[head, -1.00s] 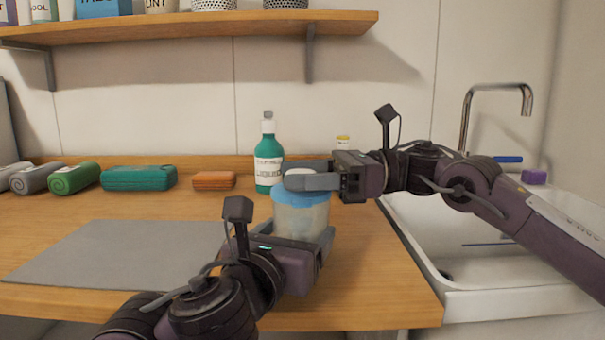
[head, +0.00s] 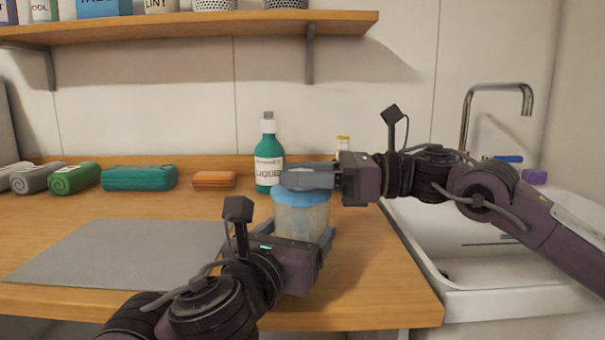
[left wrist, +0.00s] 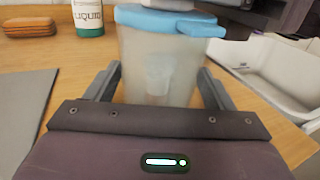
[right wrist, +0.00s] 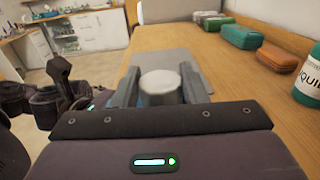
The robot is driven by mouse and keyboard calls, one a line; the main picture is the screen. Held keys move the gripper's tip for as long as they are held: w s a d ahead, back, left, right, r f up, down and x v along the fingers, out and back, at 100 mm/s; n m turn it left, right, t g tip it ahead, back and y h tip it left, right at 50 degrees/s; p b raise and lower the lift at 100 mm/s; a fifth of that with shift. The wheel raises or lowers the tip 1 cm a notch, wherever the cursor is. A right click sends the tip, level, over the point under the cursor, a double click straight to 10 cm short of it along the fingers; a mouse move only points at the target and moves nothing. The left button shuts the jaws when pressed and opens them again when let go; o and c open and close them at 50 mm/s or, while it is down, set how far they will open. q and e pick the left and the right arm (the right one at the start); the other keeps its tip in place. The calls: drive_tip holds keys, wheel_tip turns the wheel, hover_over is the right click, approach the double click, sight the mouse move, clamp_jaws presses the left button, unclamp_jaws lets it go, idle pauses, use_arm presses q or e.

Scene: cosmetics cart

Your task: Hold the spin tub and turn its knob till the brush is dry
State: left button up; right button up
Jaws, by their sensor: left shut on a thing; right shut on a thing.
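The spin tub (head: 301,217) stands upright on the wooden counter, a cloudy clear container with a blue lid (head: 301,197). My left gripper (head: 326,240) is shut around the tub's body; in the left wrist view its fingers flank the tub (left wrist: 158,65) on both sides. My right gripper (head: 305,179) is over the lid, shut on the knob, which shows as a pale round top (right wrist: 160,84) between the fingers in the right wrist view. The brush cannot be made out clearly; a faint pale shape shows inside the tub.
A green liquid bottle (head: 268,160) stands just behind the tub. A grey mat (head: 120,255) lies to the left. Rolled towels (head: 73,178), a teal case (head: 140,178) and an orange case (head: 214,180) line the back. A white sink (head: 500,270) is at the right.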

drive_tip(key=m+t+h, duration=0.1)
drive_tip(key=m+t, duration=0.2)
drive_tip(key=t, duration=0.2)
drive_tip(key=shift+s, duration=0.1)
drive_tip(key=shift+m+t+h, duration=1.4)
drive_tip(key=shift+m+t, duration=0.5)
drive_tip(key=shift+t, duration=0.9)
drive_tip(key=o, duration=1)
drive_tip(key=v, duration=1.2)
drive_tip(key=shift+r, duration=0.2)
